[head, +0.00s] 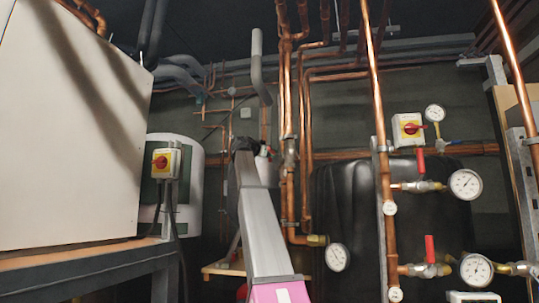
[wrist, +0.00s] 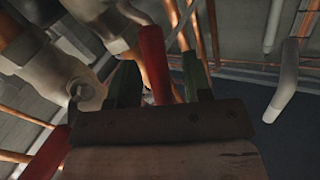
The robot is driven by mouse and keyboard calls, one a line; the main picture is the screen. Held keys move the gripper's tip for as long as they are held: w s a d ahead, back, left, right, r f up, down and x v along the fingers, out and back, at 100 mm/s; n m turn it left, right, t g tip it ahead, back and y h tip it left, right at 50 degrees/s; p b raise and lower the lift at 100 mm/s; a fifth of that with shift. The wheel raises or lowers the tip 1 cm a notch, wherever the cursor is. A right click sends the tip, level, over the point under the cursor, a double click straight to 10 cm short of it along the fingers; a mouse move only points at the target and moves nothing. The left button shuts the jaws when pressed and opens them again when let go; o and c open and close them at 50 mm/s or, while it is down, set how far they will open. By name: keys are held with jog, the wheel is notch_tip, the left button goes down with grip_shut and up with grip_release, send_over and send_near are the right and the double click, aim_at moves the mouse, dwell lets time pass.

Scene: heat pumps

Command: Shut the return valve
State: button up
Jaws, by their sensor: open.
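In the wrist view a red lever handle (wrist: 152,62) runs between the two dark fingers of my gripper (wrist: 160,78). The jaws are open, and I cannot tell whether either finger touches the lever. A second red handle (wrist: 46,154) shows at lower left, by a grey metal valve body (wrist: 78,88). No label shows which one is the return valve. In the head view my gripper (head: 244,146) is a dark shape at the end of my raised arm, close to the copper pipes. A small red and white part (head: 266,150) shows just right of it; its details are too small to tell.
Two more red-handled valves (head: 420,162) (head: 430,250) with round gauges (head: 465,184) sit on the right pipe. A white cabinet (head: 70,130) on a bench stands left, near a yellow switch box (head: 165,162). A black tank (head: 345,200) stands behind the pipes.

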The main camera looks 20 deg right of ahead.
grip_shut()
jog(key=shift+s+a+f+m+h, duration=0.2)
jog(key=shift+s+f+m+h, duration=0.1)
jog(key=shift+s+h, duration=0.15)
jog(key=shift+s+a+f+m+t+h, duration=0.2)
jog(key=shift+s+a+m+t+h, duration=0.15)
jog(key=shift+m+h, duration=0.35)
grip_release()
jog(key=v, duration=1)
jog(key=shift+a, duration=0.35)
